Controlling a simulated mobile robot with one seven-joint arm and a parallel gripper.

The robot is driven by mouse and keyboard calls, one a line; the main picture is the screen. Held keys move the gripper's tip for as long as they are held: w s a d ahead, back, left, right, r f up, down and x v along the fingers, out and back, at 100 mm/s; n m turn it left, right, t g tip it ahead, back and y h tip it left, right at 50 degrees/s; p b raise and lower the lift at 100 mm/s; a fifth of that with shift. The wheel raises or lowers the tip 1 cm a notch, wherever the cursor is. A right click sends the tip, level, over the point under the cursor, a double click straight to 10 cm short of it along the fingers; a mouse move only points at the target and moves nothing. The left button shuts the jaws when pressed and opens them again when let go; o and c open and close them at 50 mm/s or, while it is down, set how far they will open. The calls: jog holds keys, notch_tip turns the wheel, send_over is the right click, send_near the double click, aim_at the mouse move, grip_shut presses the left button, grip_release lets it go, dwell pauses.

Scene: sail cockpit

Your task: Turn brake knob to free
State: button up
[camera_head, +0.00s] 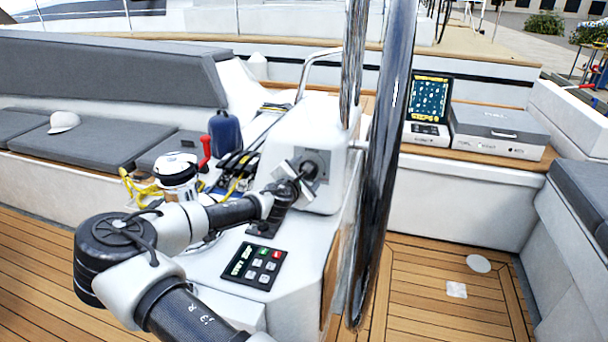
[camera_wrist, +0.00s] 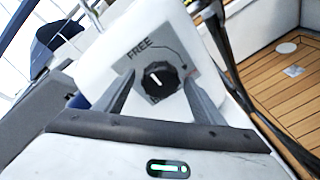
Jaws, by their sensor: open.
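The black brake knob (camera_wrist: 161,79) sits on a grey plate (camera_wrist: 136,62) on the white console. The word FREE is printed above and left of it; a second label below is mostly hidden. The knob's white mark slants toward the upper left in the wrist view. My gripper (camera_wrist: 160,74) is open, with one finger on each side of the knob. I cannot tell whether the fingers touch it. In the head view my gripper (camera_head: 301,177) is up against the plate (camera_head: 323,163) and hides part of the knob.
A chrome steering wheel rim (camera_head: 380,180) stands close to the right of the console. A keypad panel (camera_head: 254,266) lies below my arm. A winch (camera_head: 177,176), a red handle (camera_head: 205,150) and ropes (camera_head: 139,188) are to the left. The deck at right is clear.

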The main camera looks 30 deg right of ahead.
jog(key=p+v, duration=0.2)
jog(key=v, duration=1.5)
jog(key=shift+a, duration=0.15)
jog(key=shift+s, duration=0.1)
